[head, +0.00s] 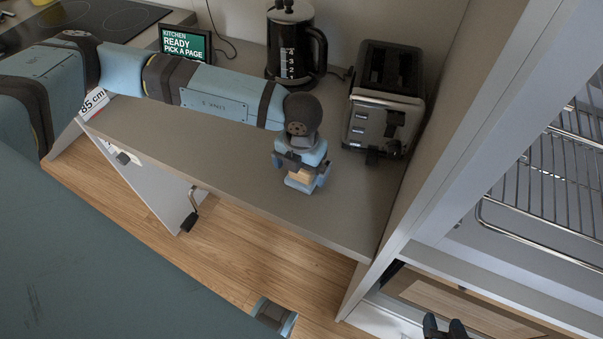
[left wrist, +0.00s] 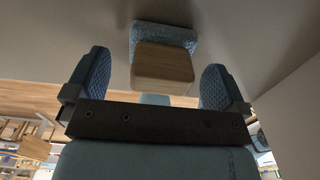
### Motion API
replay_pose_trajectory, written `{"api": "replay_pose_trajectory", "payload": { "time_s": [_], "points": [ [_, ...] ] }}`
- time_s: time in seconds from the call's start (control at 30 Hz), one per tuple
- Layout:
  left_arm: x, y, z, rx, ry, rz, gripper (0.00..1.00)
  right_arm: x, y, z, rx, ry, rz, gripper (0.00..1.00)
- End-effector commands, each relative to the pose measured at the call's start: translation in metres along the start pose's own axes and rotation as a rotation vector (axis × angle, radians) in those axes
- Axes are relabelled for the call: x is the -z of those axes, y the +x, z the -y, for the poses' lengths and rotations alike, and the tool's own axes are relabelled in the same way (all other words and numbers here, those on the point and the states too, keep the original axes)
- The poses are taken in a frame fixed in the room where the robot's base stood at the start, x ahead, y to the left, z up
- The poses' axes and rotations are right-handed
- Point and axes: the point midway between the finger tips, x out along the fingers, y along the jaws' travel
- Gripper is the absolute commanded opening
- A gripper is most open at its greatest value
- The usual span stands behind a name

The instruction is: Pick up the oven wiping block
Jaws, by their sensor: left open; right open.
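The oven wiping block (head: 302,175), a pale wooden handle on a blue pad, lies on the grey counter near its front edge. In the left wrist view the block (left wrist: 163,65) shows ahead of the fingers, centred in the gap between them. My left gripper (head: 305,163) is open above the block, and part of the block is hidden by it in the head view. The left wrist view shows clear space on both sides between block and fingers. My right gripper (head: 444,327) is open and empty at the bottom right, its dark fingertips just showing.
A silver toaster (head: 383,105) stands right of my left gripper, beside a cabinet side panel (head: 440,130). A black kettle (head: 293,45) and a small screen (head: 186,43) stand at the back. A wire rack (head: 555,185) is at the right. The counter's front edge is close.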

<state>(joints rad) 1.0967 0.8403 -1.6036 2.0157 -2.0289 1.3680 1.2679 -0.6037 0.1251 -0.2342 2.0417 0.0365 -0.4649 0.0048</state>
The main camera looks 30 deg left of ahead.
Motion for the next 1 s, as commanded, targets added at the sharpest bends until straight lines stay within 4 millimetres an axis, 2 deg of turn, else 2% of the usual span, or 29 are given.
{"api": "replay_pose_trajectory", "payload": {
  "time_s": [0.1,0.2,0.43,0.47,0.67,1.0],
  "points": [
    [0.001,0.017,0.001,-0.001,0.0,0.0,1.0,0.002,0.0,0.0,0.0,0.0,-0.004,0.51],
    [0.001,0.025,0.001,0.0,0.0,0.0,1.0,0.002,0.0,0.001,-0.001,0.001,-0.004,0.51],
    [0.001,0.027,0.001,0.0,0.001,0.001,1.0,0.001,0.0,0.001,-0.001,0.003,-0.003,0.51],
    [0.001,0.027,0.001,0.0,0.001,0.001,0.98,0.001,0.0,0.001,-0.001,0.003,-0.003,0.51],
    [0.001,0.027,0.001,0.0,0.001,0.001,0.52,0.0,0.0,0.001,-0.001,0.003,0.0,0.51],
    [0.0,0.025,0.001,0.0,0.001,0.002,0.5,-0.002,-0.001,0.001,-0.001,0.004,0.004,0.51]
  ]
}}
